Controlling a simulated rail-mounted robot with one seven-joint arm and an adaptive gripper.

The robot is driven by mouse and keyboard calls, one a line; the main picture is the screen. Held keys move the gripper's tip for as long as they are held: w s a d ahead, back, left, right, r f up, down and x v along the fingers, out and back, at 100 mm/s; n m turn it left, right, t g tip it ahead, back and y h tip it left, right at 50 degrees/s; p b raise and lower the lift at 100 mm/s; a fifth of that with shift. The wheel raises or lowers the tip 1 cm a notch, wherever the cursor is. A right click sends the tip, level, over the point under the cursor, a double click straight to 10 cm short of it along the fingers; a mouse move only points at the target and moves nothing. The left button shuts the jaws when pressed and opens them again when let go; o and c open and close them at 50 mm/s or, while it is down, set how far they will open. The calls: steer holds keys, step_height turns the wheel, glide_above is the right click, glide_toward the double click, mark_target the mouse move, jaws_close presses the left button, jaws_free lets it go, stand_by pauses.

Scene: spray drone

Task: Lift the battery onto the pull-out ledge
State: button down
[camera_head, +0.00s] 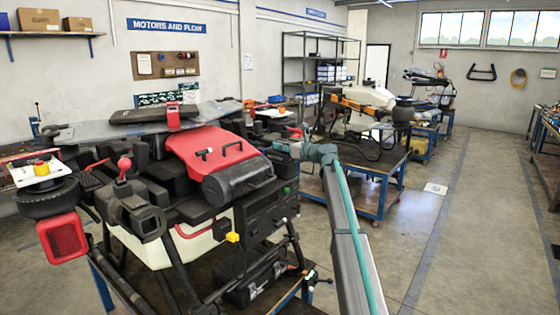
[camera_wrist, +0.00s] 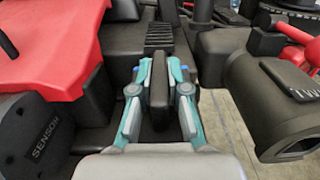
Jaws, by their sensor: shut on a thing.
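The spray drone stands on a workbench at the left and middle of the head view, with a red cover (camera_head: 212,150) and a cream tank (camera_head: 190,243). My gripper (camera_wrist: 159,75) has its two teal fingers closed on a narrow black upright piece (camera_wrist: 159,92), which looks like the battery's handle. The battery's body is largely hidden below it, in a dark gap between black housings. In the head view my gripper (camera_head: 285,148) reaches the drone's right side from behind, and its fingertips are hard to make out. I cannot pick out the pull-out ledge for certain.
In the wrist view, a red cover (camera_wrist: 50,45) and a dark round sensor (camera_wrist: 35,135) stand close at left. A black cylindrical part (camera_wrist: 285,105) is close at right. A second bench (camera_head: 375,165) with another drone stands behind.

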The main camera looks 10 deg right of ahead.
steer(key=shift+r, duration=0.15)
step_height(320, 180, up, 7)
steer(key=p, duration=0.5)
steer(key=shift+d+r, duration=0.1)
steer(key=shift+r, duration=0.05)
steer(key=p+v, duration=0.3)
steer(key=v, duration=1.4)
steer(key=shift+s+d+r, duration=0.3)
steer(key=shift+r, duration=0.15)
steer(key=shift+f, duration=0.15)
